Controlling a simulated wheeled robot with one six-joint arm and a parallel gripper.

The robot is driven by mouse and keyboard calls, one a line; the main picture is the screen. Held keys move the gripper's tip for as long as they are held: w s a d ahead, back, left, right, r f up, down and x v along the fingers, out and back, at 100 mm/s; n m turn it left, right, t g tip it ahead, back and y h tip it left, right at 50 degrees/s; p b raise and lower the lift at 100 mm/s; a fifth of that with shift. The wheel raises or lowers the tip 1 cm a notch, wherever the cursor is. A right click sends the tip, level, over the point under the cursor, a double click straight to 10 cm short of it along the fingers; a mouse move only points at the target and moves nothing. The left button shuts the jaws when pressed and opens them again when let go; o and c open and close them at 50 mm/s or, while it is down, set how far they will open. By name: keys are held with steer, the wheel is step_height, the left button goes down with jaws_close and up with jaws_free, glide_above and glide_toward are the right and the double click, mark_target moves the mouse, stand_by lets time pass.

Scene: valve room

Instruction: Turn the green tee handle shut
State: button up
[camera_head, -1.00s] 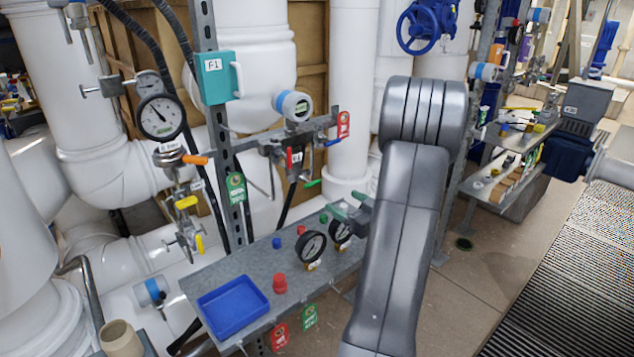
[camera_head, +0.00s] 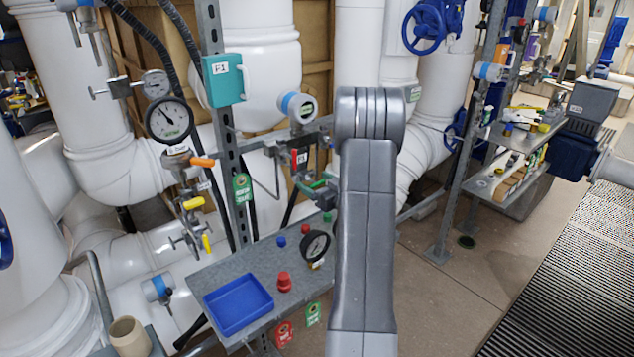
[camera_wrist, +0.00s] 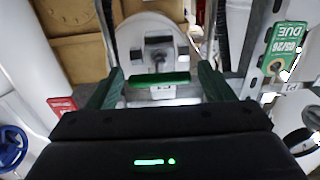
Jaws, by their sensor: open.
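The green tee handle (camera_wrist: 158,80) lies crosswise in the wrist view, in front of a grey stem and a pale round body. The open green fingers of my gripper (camera_wrist: 161,74) stand on either side of it, with visible gaps at both ends. Whether the handle is in the depth of the fingertips I cannot tell. In the head view the green handle (camera_head: 317,184) shows small below the rail with the red handle (camera_head: 294,160). My arm hides most of my gripper and the area to the right of the handle there.
A shelf below holds a blue tray (camera_head: 238,304), a red knob (camera_head: 284,283) and a loose gauge (camera_head: 315,245). A green tag (camera_wrist: 286,46) hangs at the right in the wrist view, and a red tag (camera_wrist: 62,104) at the left. Open floor (camera_head: 440,300) lies to the right.

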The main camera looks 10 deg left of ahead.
steer(key=c, duration=1)
steer(key=shift+m, duration=0.3)
steer(key=m, duration=0.8)
steer(key=shift+w+d+f, duration=0.1)
steer(key=m+p, duration=0.1)
steer(key=m, duration=0.3)
steer(key=shift+m+p, duration=0.3)
steer(key=shift+p, duration=0.1)
steer(key=m, duration=0.2)
steer(key=m+p, duration=0.1)
steer(key=m, duration=0.1)
steer(key=shift+w+f+m, duration=0.1)
steer(key=shift+f+m, duration=0.1)
steer(key=shift+m, duration=0.1)
